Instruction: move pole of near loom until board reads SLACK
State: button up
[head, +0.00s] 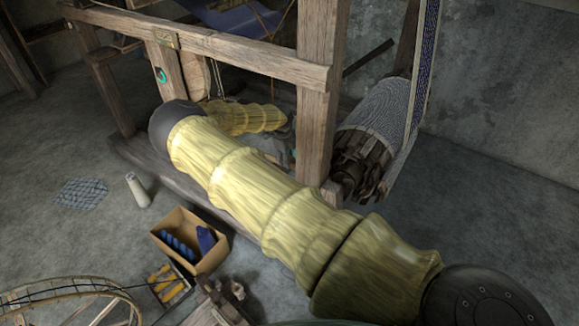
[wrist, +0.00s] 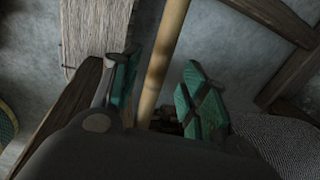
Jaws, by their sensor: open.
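A slim tan pole (wrist: 164,52) runs upright through the wrist view, between the two teal-padded fingers of my gripper (wrist: 160,84). The fingers are apart, with a clear gap on the right side of the pole; contact on the left cannot be told. The pole's lower end is hidden behind my gripper. In the head view, the wooden loom (head: 235,50) fills the top middle, and my arm reaches in behind its front post (head: 316,95). My gripper is mostly hidden there.
A roll of patterned cloth (head: 378,120) is right of the post. On the floor are a box with blue items (head: 203,262), a pale cylinder (head: 138,190) and a wheel (head: 70,290). The floor at right is clear.

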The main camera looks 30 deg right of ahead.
jog(key=shift+w+d+f+b, duration=0.1)
jog(key=shift+d+f+b, duration=0.05)
jog(key=shift+f, duration=0.7)
jog(key=shift+w+d+f+b, duration=0.1)
jog(key=shift+d+f+b, duration=0.1)
jog(key=shift+f, duration=0.65)
jog(key=shift+d+f+b, duration=0.1)
jog(key=shift+f+b, duration=0.05)
jog(key=shift+f, duration=0.7)
grip_shut()
